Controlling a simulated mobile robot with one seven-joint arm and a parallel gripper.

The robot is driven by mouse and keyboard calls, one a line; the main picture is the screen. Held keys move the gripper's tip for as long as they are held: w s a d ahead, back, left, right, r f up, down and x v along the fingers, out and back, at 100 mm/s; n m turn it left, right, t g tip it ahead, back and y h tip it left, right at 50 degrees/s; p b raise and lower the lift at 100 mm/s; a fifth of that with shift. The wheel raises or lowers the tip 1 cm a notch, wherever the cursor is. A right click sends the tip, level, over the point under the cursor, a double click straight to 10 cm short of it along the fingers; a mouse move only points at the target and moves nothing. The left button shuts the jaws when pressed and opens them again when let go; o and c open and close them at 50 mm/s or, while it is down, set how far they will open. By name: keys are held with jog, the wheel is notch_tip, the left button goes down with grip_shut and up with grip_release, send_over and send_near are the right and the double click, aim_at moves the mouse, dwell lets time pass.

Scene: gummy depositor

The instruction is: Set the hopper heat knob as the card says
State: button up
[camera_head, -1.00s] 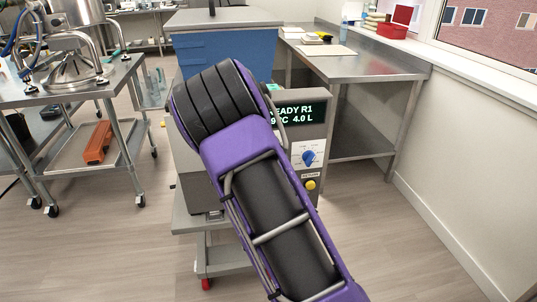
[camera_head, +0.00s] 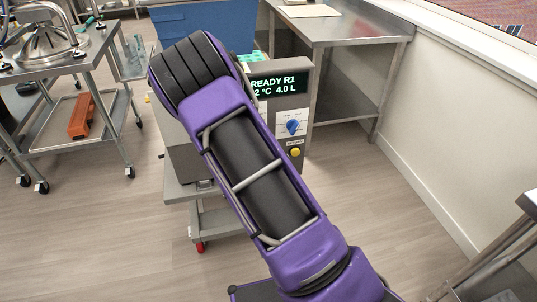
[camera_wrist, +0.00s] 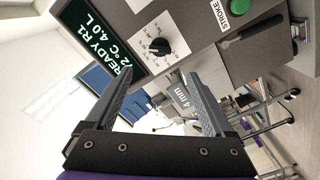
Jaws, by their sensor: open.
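The depositor's display (camera_head: 279,85) reads READY R1 with a temperature and 4.0 L; its first digits are cut off by my arm. Below it, a blue knob (camera_head: 292,127) sits on a white dial. In the wrist view the display (camera_wrist: 97,48) is turned sideways, and a black knob (camera_wrist: 160,48) sits on another white dial beside it. Knob labels are too small to read, so I cannot tell which is hopper heat. No readable setting card shows. My gripper (camera_wrist: 158,74) is open and empty, apart from the black knob. My arm hides it in the head view.
A yellow button (camera_head: 295,152) sits below the blue knob. A steel cart (camera_head: 60,62) stands left, a steel table (camera_head: 345,28) behind right. Floor on the right is clear.

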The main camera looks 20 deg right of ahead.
jog(key=shift+s+p, duration=2.55)
jog(key=shift+p, duration=0.1)
jog(key=shift+w, duration=0.15)
